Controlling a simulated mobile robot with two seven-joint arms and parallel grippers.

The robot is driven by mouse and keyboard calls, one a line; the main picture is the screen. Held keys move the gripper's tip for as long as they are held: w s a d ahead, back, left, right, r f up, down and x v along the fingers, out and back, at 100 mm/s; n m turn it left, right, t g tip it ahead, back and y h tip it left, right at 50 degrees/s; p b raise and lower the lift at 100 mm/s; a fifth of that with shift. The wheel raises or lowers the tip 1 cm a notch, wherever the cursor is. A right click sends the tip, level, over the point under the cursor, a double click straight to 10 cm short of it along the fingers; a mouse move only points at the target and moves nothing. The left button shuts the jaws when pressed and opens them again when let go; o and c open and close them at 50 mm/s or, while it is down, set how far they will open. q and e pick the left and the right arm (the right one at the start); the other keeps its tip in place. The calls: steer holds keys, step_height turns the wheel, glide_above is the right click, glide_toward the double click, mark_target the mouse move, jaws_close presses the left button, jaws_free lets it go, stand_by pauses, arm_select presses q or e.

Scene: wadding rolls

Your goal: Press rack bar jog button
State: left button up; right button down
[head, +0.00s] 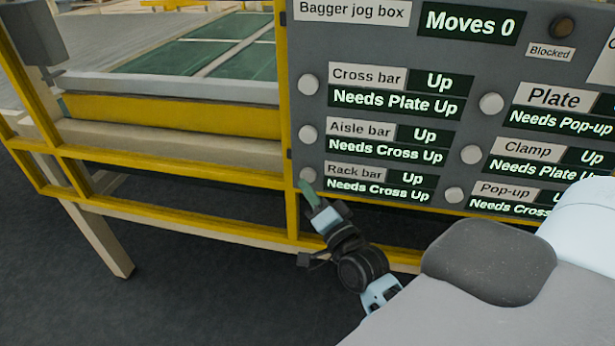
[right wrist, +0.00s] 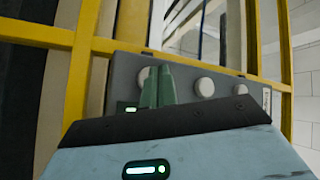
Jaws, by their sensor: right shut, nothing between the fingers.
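The rack bar jog button (head: 308,174) is a round pale knob left of the "Rack bar" label (head: 354,173) on the grey Bagger jog box (head: 460,55). The rack bar display reads "Up" and "Needs Cross Up". My right gripper (head: 306,188) is shut and empty, its green fingertips just below the rack bar button in the head view. I cannot tell whether they touch it. In the right wrist view the shut green fingers (right wrist: 158,86) stand in front of the grey box and partly cover the nearest pale button (right wrist: 145,75). My left gripper is not in view.
Cross bar (head: 308,84) and aisle bar (head: 308,134) buttons sit above. Plate (head: 491,103), clamp (head: 471,154) and pop-up (head: 454,195) buttons are to the right. The display reads "Moves 0". Yellow frame rails (head: 190,220) run left of and below the box.

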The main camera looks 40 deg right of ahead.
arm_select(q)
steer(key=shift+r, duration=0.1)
arm_select(e)
steer(key=shift+d, duration=0.1)
stand_by(0.5)
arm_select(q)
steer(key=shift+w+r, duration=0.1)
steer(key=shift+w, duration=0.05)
arm_select(e)
steer(key=shift+w+d, duration=0.25)
steer(key=shift+w, duration=0.05)
